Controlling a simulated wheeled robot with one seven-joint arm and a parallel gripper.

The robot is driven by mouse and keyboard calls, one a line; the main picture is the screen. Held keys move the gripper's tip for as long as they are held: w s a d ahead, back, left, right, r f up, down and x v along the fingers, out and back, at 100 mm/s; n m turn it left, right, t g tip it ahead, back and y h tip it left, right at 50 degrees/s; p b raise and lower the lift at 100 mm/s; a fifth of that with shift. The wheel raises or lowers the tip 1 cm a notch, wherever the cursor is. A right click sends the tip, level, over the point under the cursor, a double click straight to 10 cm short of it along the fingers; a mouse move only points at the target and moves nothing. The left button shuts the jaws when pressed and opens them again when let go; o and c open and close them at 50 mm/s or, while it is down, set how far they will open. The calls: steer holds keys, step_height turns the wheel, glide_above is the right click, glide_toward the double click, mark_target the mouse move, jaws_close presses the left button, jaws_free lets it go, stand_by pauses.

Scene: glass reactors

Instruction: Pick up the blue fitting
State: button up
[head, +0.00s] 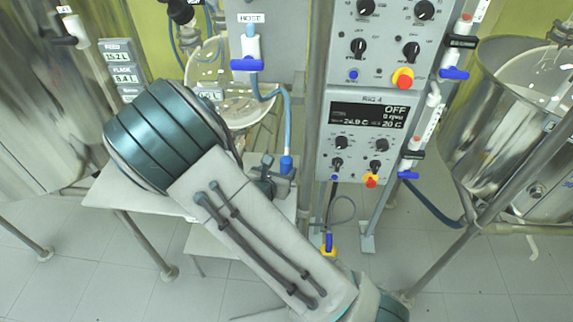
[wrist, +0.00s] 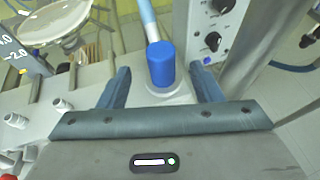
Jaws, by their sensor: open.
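The blue fitting (wrist: 161,65) is a short blue cylinder with a pale blue hose (wrist: 148,19) rising from its top. In the wrist view it stands upright on a pale base, between the two jaws of my gripper (wrist: 160,72). The jaws are open, with a visible gap on each side of the fitting. In the head view the fitting (head: 286,165) is at the lower end of the blue hose, near the right end of a pale bench.
A grey control panel (head: 367,120) with knobs and a display stands to the right of the fitting. Steel vessels are at the far left and right (head: 500,130). Metal fittings (wrist: 60,103) sit left of my jaws in the wrist view. Tiled floor shows below.

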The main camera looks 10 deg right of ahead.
mark_target(288, 160)
steer(key=shift+p+x, duration=0.6)
steer(key=shift+x, duration=3.55)
steer(key=shift+d+r, duration=0.1)
steer(key=c, duration=1.3)
